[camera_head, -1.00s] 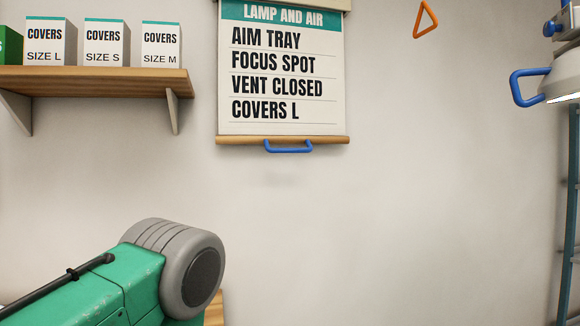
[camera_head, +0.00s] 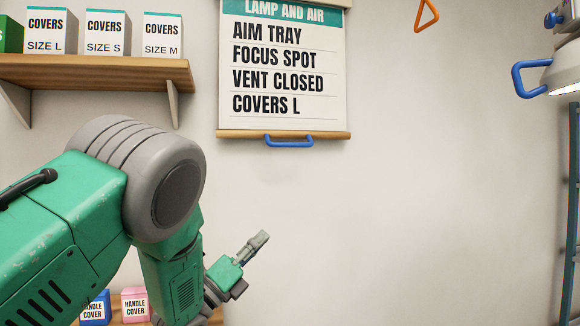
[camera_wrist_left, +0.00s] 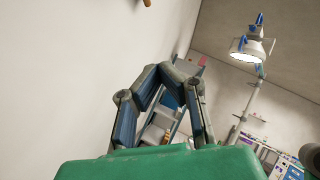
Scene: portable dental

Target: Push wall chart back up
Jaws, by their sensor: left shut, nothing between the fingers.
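The wall chart (camera_head: 285,75) hangs unrolled on the wall in the head view and reads "Lamp and Air" with several lines of text. A wooden bar (camera_head: 235,134) runs along its bottom edge, with a blue handle (camera_head: 289,142) below the bar's middle. My left gripper (camera_head: 262,238) is below and a little left of the handle, clear of the chart, shut and empty. In the left wrist view, its fingers (camera_wrist_left: 178,72) come together in front of the wall. The chart's top is cut off by the head view. My right gripper is not in view.
A wooden shelf (camera_head: 95,72) with boxes of covers (camera_head: 107,32) is at upper left. An orange triangular pull (camera_head: 426,16) hangs right of the chart. A lamp with a blue handle (camera_head: 517,80) is at far right. Handle cover boxes (camera_head: 135,304) stand low left. The wall right of my gripper is clear.

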